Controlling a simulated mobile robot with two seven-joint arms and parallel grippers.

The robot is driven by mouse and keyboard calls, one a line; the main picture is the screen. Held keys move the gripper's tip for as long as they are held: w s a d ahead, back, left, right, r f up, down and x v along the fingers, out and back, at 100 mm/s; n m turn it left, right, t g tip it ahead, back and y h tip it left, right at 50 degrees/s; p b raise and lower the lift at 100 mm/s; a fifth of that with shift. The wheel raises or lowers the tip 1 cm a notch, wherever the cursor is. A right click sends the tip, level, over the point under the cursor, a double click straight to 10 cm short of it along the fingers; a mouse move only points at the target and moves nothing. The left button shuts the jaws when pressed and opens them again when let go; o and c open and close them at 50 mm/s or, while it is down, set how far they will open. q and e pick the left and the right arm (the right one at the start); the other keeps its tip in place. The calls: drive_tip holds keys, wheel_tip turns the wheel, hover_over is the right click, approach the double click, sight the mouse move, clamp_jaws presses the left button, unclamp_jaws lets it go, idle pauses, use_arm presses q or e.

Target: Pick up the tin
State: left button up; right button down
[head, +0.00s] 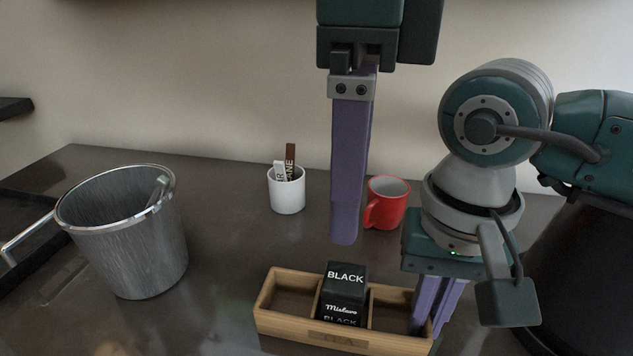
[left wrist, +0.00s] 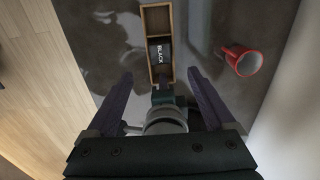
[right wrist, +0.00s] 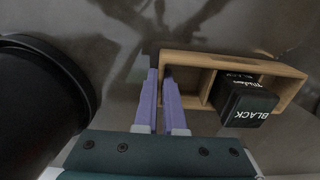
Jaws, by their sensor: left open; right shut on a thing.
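The black tin (head: 342,294), lettered "BLACK", sits upright in the middle compartment of a wooden box (head: 310,330). The tin also shows in the left wrist view (left wrist: 158,52) and right wrist view (right wrist: 248,104). My left gripper (head: 345,240) points down, open and empty, above and behind the box; the left wrist view shows its fingers wide apart (left wrist: 158,78). My right gripper (head: 430,322) is shut on the box's right end wall, with one finger inside the right compartment and one outside (right wrist: 163,75). The tin's lower part is hidden by the box.
A red mug (head: 388,203) stands behind the box, close to the left gripper in the head view. A white cup (head: 287,192) with sachets is further left. A grey metal bucket (head: 125,235) stands at left. A large black bin-like shape (right wrist: 40,95) is beside the right gripper.

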sight(346, 277)
use_arm(q)
wheel_tip(346, 277, down, 9)
drive_tip(key=shift+f, duration=0.2)
clamp_jaws()
idle(0.9)
